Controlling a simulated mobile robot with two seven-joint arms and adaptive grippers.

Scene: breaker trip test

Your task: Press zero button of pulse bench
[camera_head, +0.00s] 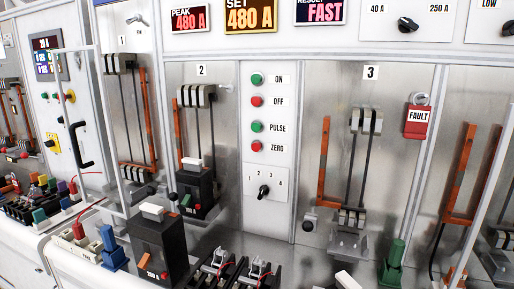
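The red ZERO button (256,146) is the lowest of the buttons on the light control strip (285,215) of the pulse bench, between bays 2 and 3. The green PULSE button (257,127) is just above it, then the red OFF button (257,101) and the green ON button (257,79). Nothing covers the ZERO button. The displays above read PEAK 480 A (189,19), SET 480 A (250,16) and RESULT FAST (320,11). Neither of my grippers is in view.
A black breaker (197,193) stands in bay 2; another (158,250) stands at the front. A red FAULT tag (418,122) hangs right of bay 3. Black clamps (225,268) crowd the bottom front. Space before the buttons is clear.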

